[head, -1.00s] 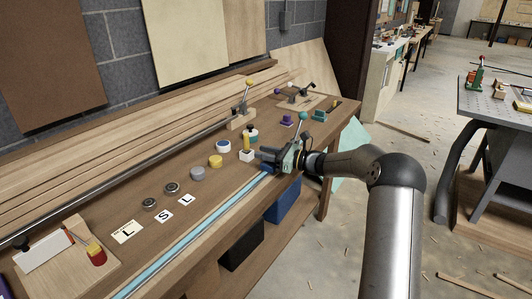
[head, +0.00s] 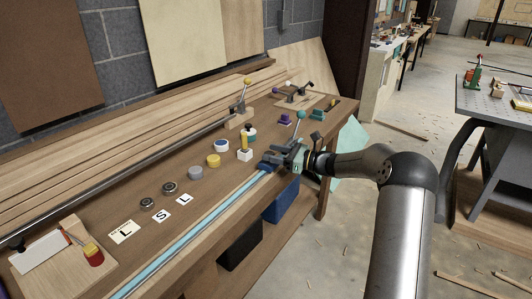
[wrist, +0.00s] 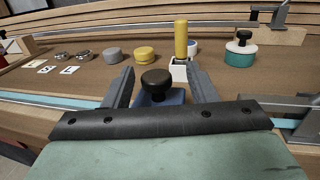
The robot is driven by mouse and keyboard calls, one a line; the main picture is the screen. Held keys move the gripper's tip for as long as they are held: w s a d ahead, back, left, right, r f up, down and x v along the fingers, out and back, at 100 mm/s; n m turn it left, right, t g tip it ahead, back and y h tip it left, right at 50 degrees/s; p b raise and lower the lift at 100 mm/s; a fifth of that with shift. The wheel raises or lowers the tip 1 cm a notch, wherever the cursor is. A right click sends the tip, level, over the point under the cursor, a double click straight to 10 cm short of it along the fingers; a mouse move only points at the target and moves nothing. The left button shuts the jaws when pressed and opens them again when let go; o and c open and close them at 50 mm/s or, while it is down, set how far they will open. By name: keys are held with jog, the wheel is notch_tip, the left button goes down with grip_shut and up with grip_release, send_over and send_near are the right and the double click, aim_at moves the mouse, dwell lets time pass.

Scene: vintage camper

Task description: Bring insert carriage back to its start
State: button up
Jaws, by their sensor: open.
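The insert carriage (wrist: 174,97) is a blue block with a round black knob (wrist: 157,84) on top. It sits on the light blue rail (head: 200,224) along the bench's front edge, at the rail's far end in the head view. My gripper (wrist: 163,76) is open, with one finger on each side of the knob in the wrist view. A gap shows between the knob and each finger. In the head view my gripper (head: 272,157) is low over the carriage and hides most of it.
A white block with a yellow peg (head: 245,148) stands just behind the gripper. Yellow (head: 213,160), grey (head: 195,173) and metal discs (head: 169,187) line the bench. Lettered cards (head: 124,232) lie further left.

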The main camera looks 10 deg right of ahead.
jog(key=b+v, duration=0.1)
jog(key=v, duration=1.3)
jog(key=shift+w, duration=0.1)
jog(key=s+a+n+g+h+p, duration=0.2)
jog(key=s+a+n+g+h, duration=0.3)
jog(key=s+a+n+g, duration=0.8)
jog(key=s+a+n+t+h+p, duration=0.1)
jog(key=s+n+h, duration=0.4)
jog(key=s, duration=0.8)
jog(key=s+a+n+t+h+p, duration=0.1)
jog(key=s+n+h, duration=0.4)
jog(key=s, duration=0.8)
jog(key=shift+s+f+n+t, duration=0.2)
jog(key=shift+s+n+t, duration=0.1)
jog(key=shift+n+t, duration=0.55)
jog(key=shift+a, duration=0.1)
